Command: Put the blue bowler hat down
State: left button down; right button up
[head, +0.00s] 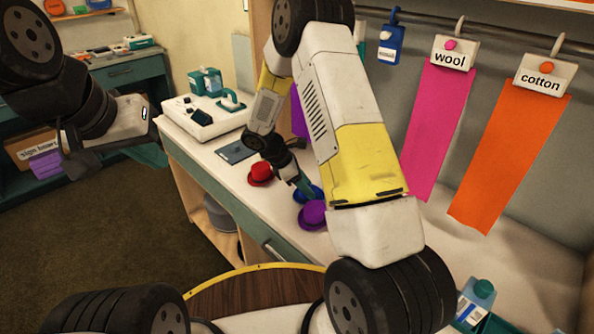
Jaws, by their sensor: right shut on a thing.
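The blue bowler hat (313,196) is at the counter between a red hat and a purple hat, mostly hidden by my gripper and the purple hat. My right gripper (304,184) points down from above and is shut on the blue hat. I cannot tell whether the hat touches the counter. The red hat (261,174) sits on the counter to the left, and the purple hat (313,215) sits just in front. My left gripper (150,155) is away at the left, over the floor, seen edge-on; its jaw opening is not clear.
The white counter (190,145) holds a white machine (200,115) and a dark flat pad (237,152) at the left. Pink (440,130) and orange (510,155) cloths hang from a rail. A teal-capped bottle (475,302) stands at the lower right.

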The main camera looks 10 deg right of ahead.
jog(key=shift+f, duration=0.1)
jog(key=o, duration=1.5)
